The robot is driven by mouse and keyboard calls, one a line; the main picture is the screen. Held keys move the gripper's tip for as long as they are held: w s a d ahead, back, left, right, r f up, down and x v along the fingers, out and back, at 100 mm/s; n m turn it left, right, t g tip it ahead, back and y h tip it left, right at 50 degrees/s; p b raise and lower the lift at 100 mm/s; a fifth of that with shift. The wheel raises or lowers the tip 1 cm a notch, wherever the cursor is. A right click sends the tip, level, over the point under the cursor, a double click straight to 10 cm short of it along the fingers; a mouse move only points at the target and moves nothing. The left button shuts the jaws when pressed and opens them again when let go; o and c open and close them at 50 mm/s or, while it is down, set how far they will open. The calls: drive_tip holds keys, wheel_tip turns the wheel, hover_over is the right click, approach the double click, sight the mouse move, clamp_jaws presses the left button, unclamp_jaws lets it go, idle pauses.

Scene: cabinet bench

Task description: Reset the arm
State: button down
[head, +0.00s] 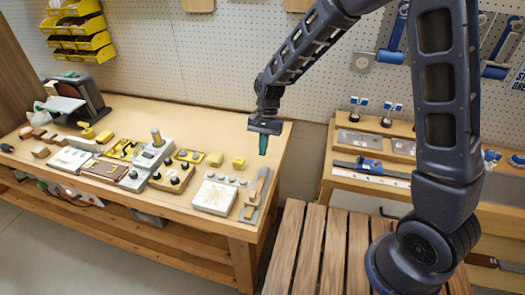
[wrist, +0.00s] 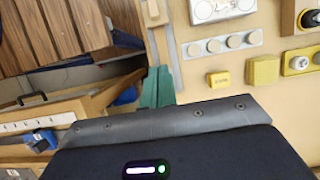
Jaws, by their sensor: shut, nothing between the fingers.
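My gripper (head: 263,146) hangs from my arm above the right end of the wooden workbench (head: 130,107) in the head view. Its green fingers point down and are shut with nothing between them. In the wrist view the shut green fingers (wrist: 157,88) show past the dark gripper body. They are apart from the objects on the bench. A small yellow block (head: 239,162) lies on the bench a little left of and below the gripper in the head view. It also shows in the wrist view (wrist: 218,79).
A grey slide with a wooden handle (head: 254,195) and a white box (head: 214,196) lie near the bench's right end. Several switch boxes and tools fill its middle and left. A slatted wooden table (head: 310,245) and a tool shelf (head: 375,150) stand to the right. A pegboard wall (head: 210,60) is behind.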

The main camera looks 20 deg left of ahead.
drive_tip(key=w+d+r+t+y, duration=0.15)
drive_tip(key=w+d+r, duration=0.35)
drive_tip(key=d+r, duration=0.55)
drive_tip(key=w+d+r+t, duration=0.35)
drive_tip(key=d+r, duration=0.35)
drive_tip(key=d, duration=0.7)
drive_tip(key=s+d+r+t, duration=0.1)
drive_tip(key=s+d+r, duration=0.1)
drive_tip(key=d, duration=0.5)
drive_tip(key=s+d+r+t+h, duration=0.1)
drive_tip(key=s+d, duration=0.3)
drive_tip(key=d, duration=0.4)
drive_tip(key=s+d+r+t, duration=0.2)
drive_tip(key=s+d+r, duration=0.1)
drive_tip(key=d, duration=0.4)
drive_tip(key=shift+d+r, duration=0.2)
drive_tip(key=shift+r, duration=0.2)
drive_tip(key=c, duration=2.2)
unclamp_jaws()
drive_tip(key=shift+h, duration=0.25)
